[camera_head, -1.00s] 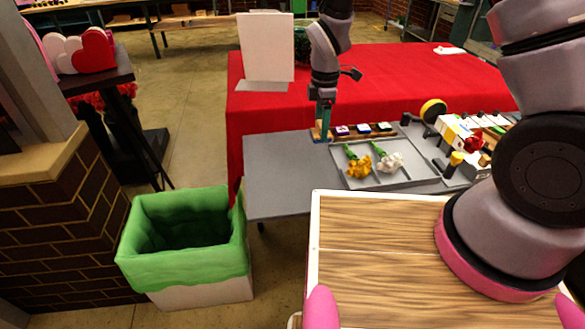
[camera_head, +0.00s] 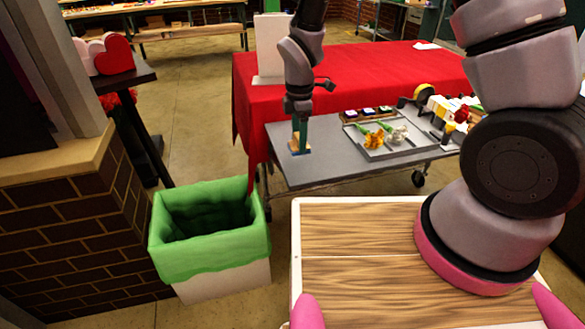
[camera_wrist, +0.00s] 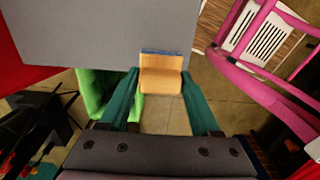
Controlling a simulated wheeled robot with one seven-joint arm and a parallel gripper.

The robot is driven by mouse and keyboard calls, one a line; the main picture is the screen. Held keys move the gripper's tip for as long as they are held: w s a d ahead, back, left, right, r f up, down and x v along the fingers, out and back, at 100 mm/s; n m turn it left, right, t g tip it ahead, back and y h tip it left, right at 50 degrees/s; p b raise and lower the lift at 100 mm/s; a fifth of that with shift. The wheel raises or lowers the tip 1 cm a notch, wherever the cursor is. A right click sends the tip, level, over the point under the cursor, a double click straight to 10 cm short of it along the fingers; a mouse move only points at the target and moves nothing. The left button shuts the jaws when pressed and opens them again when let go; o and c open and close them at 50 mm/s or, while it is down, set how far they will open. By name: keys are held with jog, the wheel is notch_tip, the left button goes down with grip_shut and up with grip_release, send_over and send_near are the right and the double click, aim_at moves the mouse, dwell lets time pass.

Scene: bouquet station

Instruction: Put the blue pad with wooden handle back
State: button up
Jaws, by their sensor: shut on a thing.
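My gripper (camera_head: 299,138) points down over the left part of the grey table (camera_head: 325,170), with teal fingers. It is shut on a small wooden block, the blue pad with wooden handle (camera_head: 299,147). In the wrist view the pad (camera_wrist: 161,76) sits between the fingertips (camera_wrist: 161,90), its tan wood facing me and a thin blue edge (camera_wrist: 161,52) on the far side. A low wooden rack (camera_head: 350,115) with several dark, coloured-top pads stands at the table's back, right of my gripper and apart from it. I cannot tell the pad's exact height above the table.
A grey tray (camera_head: 372,156) with a yellow and a white flower lies right of my gripper. More items, including a tape roll (camera_head: 423,92), stand farther right. A red-clothed table (camera_head: 350,70) with a white board (camera_head: 270,45) is behind. A green-lined bin (camera_head: 205,257) stands at front left.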

notch_tip(320, 180, down, 7)
jog(key=shift+f, duration=0.15)
jog(key=shift+f, duration=0.15)
jog(key=o, duration=1.3)
